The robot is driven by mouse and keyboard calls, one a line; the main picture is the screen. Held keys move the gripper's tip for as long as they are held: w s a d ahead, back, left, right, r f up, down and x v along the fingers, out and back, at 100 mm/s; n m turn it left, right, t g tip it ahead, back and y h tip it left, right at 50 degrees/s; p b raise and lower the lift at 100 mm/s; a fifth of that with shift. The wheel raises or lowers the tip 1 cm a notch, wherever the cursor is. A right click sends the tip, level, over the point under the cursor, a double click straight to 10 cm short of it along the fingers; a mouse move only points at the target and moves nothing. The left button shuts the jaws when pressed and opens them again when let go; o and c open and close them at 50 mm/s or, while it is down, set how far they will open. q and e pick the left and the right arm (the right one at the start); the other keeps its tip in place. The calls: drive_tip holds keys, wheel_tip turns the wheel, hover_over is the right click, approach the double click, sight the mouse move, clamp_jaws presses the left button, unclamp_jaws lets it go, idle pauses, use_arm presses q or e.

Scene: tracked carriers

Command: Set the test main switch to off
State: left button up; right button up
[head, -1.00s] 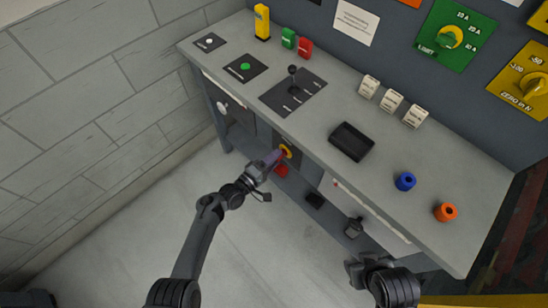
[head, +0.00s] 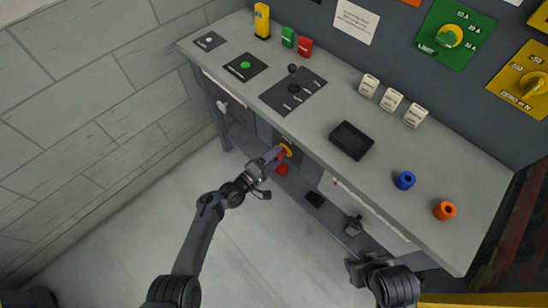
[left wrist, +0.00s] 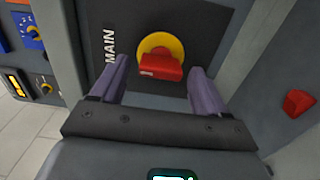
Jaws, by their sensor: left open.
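The main switch is a red handle (left wrist: 160,66) on a yellow round base (left wrist: 158,46), set in a dark panel marked MAIN (left wrist: 110,45). In the left wrist view the handle lies roughly level across the base. In the head view its yellow base (head: 286,149) shows under the bench's front edge. My left gripper (left wrist: 160,82) is open, with one purple finger on each side of the handle, and I cannot tell whether they touch it. It also shows in the head view (head: 276,155), reaching the switch. My right gripper (head: 362,270) is at the lower right, away from the switch.
The grey bench top (head: 330,105) overhangs the switch. A red part (head: 282,170) sits just below the switch, and a dark pedal-like part (head: 354,226) is further right. The floor (head: 240,250) in front is clear. A block wall (head: 90,90) stands at the left.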

use_arm(q)
drive_tip(key=shift+a, duration=0.1)
drive_tip(key=p+v, duration=0.4)
drive_tip(key=v, duration=0.6)
drive_tip(key=shift+s+a, duration=0.15)
drive_tip(key=shift+s, duration=0.15)
